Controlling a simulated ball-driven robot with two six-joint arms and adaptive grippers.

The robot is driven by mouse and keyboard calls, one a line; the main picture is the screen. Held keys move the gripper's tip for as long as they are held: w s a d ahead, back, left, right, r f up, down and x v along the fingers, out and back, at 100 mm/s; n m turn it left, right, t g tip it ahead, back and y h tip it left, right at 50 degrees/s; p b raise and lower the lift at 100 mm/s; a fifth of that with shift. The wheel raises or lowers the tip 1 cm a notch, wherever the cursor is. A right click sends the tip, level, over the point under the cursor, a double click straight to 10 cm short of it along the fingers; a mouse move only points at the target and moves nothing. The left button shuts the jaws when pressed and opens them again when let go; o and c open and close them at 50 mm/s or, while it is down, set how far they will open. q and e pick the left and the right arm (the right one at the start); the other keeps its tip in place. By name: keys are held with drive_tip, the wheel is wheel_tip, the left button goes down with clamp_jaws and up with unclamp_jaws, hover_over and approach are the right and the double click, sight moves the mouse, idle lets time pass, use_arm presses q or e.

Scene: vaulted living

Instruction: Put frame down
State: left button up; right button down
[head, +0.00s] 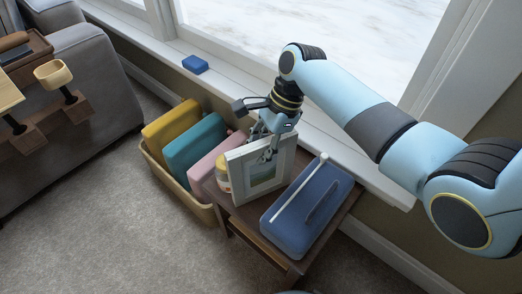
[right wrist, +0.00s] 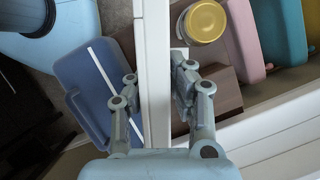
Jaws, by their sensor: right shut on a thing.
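The white picture frame (head: 258,168) stands upright on the small brown side table (head: 228,214), between a blue case and a jar. My right gripper (head: 268,140) is shut on the top edge of the frame, coming from above. In the right wrist view the frame (right wrist: 156,75) runs edge-on between the two fingers (right wrist: 156,95). I cannot tell whether the frame's lower edge touches the table top. My left gripper is not in view.
The blue case (head: 310,205), with a white stick on it, lies right of the frame. A gold-lidded jar (right wrist: 204,21) stands close on its other side. A basket (head: 160,174) holds yellow, teal and pink cases. A blue box (head: 195,64) sits on the windowsill.

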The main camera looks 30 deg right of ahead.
drive_tip(key=c, duration=1.2)
unclamp_jaws()
drive_tip(key=shift+f, duration=0.1)
